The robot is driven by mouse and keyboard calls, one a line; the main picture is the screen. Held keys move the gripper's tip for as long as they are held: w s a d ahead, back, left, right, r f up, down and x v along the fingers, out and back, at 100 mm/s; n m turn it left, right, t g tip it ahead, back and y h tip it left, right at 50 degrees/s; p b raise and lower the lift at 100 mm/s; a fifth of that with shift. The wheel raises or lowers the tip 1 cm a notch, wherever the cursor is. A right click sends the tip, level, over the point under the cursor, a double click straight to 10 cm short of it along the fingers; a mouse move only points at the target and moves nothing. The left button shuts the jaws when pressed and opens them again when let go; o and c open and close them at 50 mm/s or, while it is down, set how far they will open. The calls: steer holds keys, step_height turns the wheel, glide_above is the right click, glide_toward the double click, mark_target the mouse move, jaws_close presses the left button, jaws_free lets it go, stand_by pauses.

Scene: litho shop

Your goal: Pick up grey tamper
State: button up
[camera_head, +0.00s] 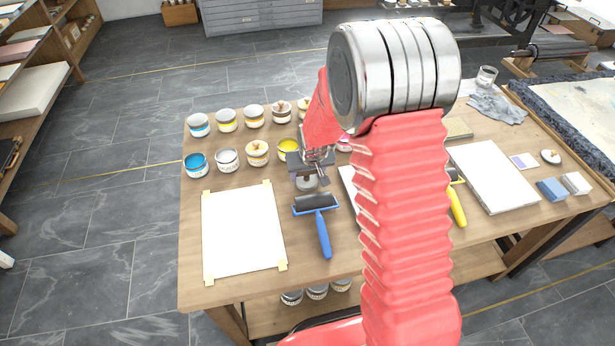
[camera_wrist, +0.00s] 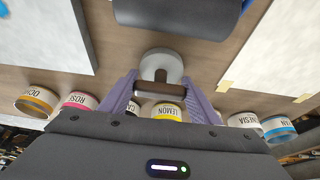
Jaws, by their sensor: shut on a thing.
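The grey tamper (camera_wrist: 168,62) has a round grey head and a brown handle, seen in the wrist view between my gripper's two purple-grey fingers. My gripper (camera_wrist: 160,88) is shut on the brown handle, with a finger on each side. In the head view the tamper (camera_head: 306,184) shows partly below my gripper (camera_head: 312,172), just above the roller. Whether its head touches the table or hangs slightly above it is hard to tell.
A blue-handled roller (camera_head: 317,210) lies close in front of the tamper. Ink cans, including a yellow one (camera_head: 288,147), stand just behind and left. A taped white sheet (camera_head: 240,230) lies on the wooden table (camera_head: 340,262) at left. A yellow-handled tool (camera_head: 457,205) lies right.

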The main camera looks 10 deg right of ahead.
steer(key=shift+r, duration=0.1)
step_height(320, 180, up, 10)
steer(key=shift+f, duration=0.1)
stand_by(0.4)
stand_by(0.4)
steer(key=o, duration=0.7)
steer(key=c, duration=0.5)
steer(key=shift+o, duration=0.2)
steer(key=shift+s, duration=0.1)
steer(key=shift+s+d+r, duration=0.1)
steer(key=shift+s+r, duration=0.2)
steer(key=shift+s, duration=0.35)
steer(key=shift+s+r, duration=0.3)
steer(key=shift+s, duration=0.35)
steer(key=shift+s+d+r, duration=0.1)
steer(key=shift+s+r, duration=0.2)
steer(key=shift+s, duration=0.35)
